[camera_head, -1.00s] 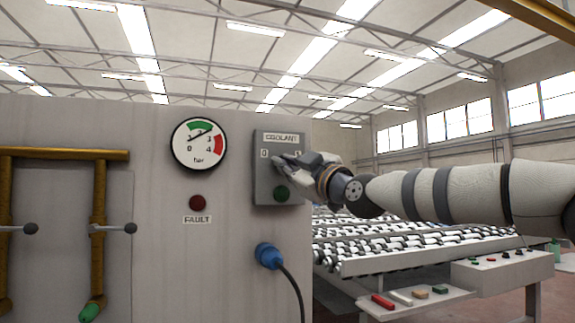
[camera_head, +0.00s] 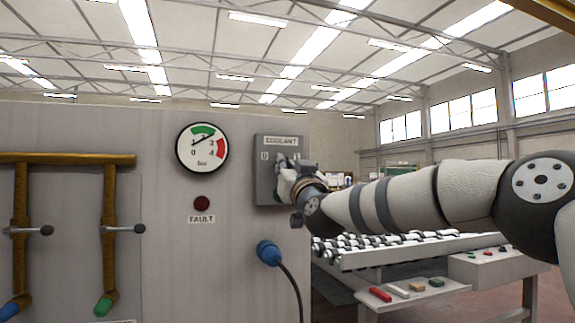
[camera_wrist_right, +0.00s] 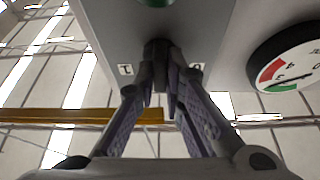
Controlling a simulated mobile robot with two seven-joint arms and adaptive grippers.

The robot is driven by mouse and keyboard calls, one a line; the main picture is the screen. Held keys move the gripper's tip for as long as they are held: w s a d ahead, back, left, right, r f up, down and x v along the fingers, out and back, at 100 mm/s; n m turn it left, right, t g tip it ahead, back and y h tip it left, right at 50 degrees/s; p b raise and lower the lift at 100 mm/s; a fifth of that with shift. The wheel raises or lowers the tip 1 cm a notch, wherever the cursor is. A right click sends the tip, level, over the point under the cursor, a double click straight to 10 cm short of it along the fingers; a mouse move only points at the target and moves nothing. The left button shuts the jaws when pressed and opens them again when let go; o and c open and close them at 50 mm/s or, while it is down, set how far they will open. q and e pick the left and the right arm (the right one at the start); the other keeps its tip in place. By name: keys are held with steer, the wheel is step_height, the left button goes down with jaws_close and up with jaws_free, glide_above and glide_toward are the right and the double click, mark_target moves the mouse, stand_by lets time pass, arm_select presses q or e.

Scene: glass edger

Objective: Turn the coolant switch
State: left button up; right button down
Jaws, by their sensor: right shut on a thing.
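The grey coolant box (camera_head: 264,172), labelled COOLANT, is on the right of the machine's front panel. My right gripper (camera_head: 283,178) is at the box's face and covers the switch in the head view. In the right wrist view, the dark switch knob (camera_wrist_right: 157,50) stands between the fingers of my right gripper (camera_wrist_right: 161,75), which are shut on it. The 1 mark (camera_wrist_right: 125,69) and the 0 mark (camera_wrist_right: 197,67) show on either side of the fingers. The green lamp (camera_wrist_right: 155,2) is at the top edge of that view. My left gripper is not in view.
A pressure gauge (camera_head: 202,149) and a red fault lamp (camera_head: 202,203) are left of the box. A blue plug (camera_head: 268,253) with a cable is below. Valve levers on yellow pipes (camera_head: 109,220) are at left. A roller table (camera_head: 400,252) stands behind my right arm.

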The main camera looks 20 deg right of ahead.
steer(key=shift+m+g+h, duration=0.3)
steer(key=shift+m+h, duration=0.55)
steer(key=shift+m, duration=0.9)
steer(key=shift+m+g+h, duration=0.3)
steer(key=shift+m+h, duration=0.6)
steer(key=shift+m, duration=0.8)
steer(key=shift+m+g+h, duration=0.3)
steer(key=shift+m+h, duration=0.55)
steer(key=shift+m, duration=0.9)
steer(key=c, duration=1.7)
jaws_free()
steer(key=v, duration=1.2)
